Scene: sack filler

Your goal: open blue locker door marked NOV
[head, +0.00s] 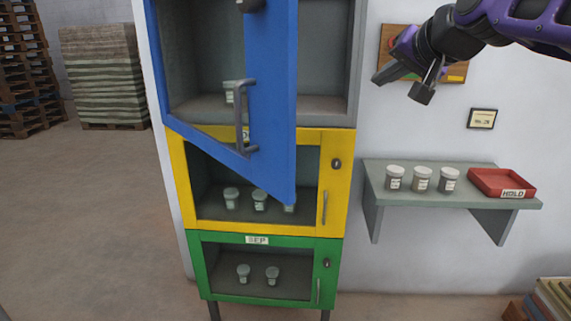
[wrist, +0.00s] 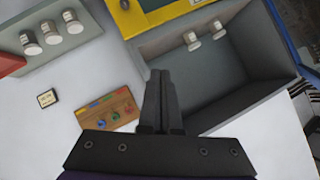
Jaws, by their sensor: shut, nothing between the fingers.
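The blue locker door (head: 270,100) stands swung wide open at the top of the cabinet, out towards me. Its grey bar handle (head: 241,118) shows on the door face. No NOV marking is readable. The grey top compartment (head: 195,108) is exposed, with a white-lidded jar (head: 231,90) partly behind the handle. In the wrist view two jars (wrist: 218,30) stand in that compartment. My gripper (head: 400,85) is to the right of the cabinet, apart from door and handle. In the wrist view its fingers (wrist: 161,78) are together and empty.
Below are a shut yellow door (head: 270,225) and a shut green door marked SEP (head: 215,290). A wall shelf (head: 450,200) holds 3 jars and a red HOLD tray (head: 500,183). A wooden board (wrist: 108,110) hangs near my gripper.

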